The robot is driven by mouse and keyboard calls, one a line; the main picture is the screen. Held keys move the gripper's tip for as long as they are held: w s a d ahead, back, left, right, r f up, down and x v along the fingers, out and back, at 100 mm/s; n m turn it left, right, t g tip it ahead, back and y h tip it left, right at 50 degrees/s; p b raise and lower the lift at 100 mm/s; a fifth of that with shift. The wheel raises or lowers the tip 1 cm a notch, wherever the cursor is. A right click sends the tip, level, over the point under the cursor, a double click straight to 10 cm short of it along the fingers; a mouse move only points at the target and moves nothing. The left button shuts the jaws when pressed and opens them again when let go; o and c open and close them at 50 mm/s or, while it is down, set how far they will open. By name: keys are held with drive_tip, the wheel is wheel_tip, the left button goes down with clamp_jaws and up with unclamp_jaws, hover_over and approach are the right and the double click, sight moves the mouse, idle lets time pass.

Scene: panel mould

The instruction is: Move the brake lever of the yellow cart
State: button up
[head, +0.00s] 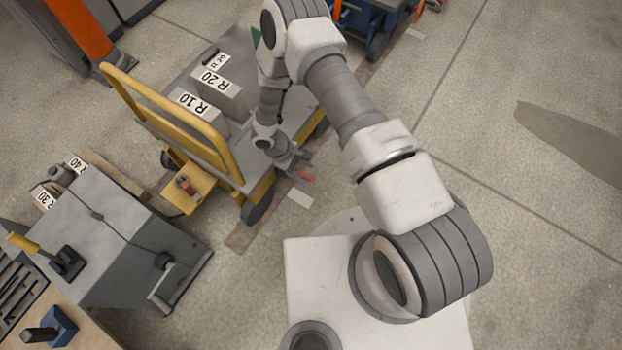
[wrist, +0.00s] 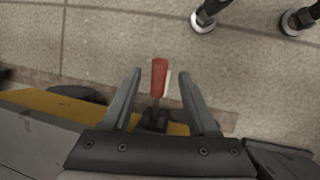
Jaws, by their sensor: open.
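The yellow cart (head: 165,120) stands left of centre in the head view, with a yellow push handle and a grey deck. Its brake lever has a red grip (wrist: 159,78) on a dark base at the cart's side. The red grip also shows in the head view (head: 306,176), close to my gripper (head: 299,164). In the wrist view my gripper (wrist: 160,84) is open, with one finger on each side of the red grip. A gap shows between the grip and both fingers. My gripper partly hides the lever's base in the head view.
Blocks marked R 10 (head: 193,106) and R 20 (head: 222,92) lie on the cart deck. A grey machine (head: 120,240) stands at the lower left. A yellow step with a red part (head: 187,188) juts from the cart. Bare floor (head: 500,190) lies to the right.

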sight(309, 177)
drive_tip(key=b+x, duration=0.1)
drive_tip(key=x, duration=0.4)
drive_tip(key=shift+d+f, duration=0.1)
drive_tip(key=shift+f, duration=0.05)
clamp_jaws()
idle(1.3)
